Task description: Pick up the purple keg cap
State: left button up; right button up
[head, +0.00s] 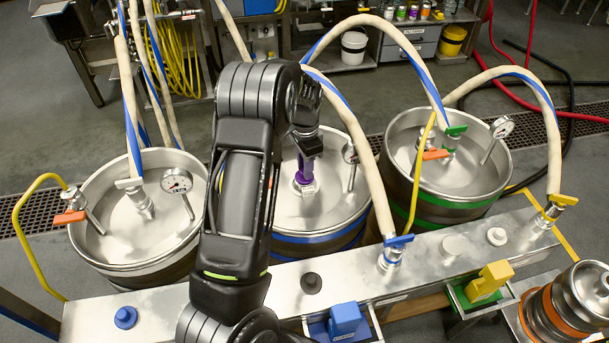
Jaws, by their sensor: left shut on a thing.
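The purple keg cap (306,168) is at the centre of the middle keg's top, at or just above the metal neck. My left gripper (306,148) reaches down over the middle keg (325,212) and is shut on the purple cap. The gripper hides the cap's upper part, and I cannot tell if the cap still touches the neck. My left arm covers the left side of this keg. My right gripper is not in view.
A left keg (112,240) and a right keg (452,178) stand either side, with hoses, gauges and orange-handled valves. A pale hose (360,140) crosses close to the gripper's right. A metal rail (430,262) with blue (345,318) and yellow (490,282) blocks beside it lies in front.

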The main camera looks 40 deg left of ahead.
pick_arm(q)
grip_shut()
jog(key=shift+r, duration=0.3)
notch_tip(320, 180, up, 9)
jog(key=shift+r, duration=0.2)
dwell(0.6)
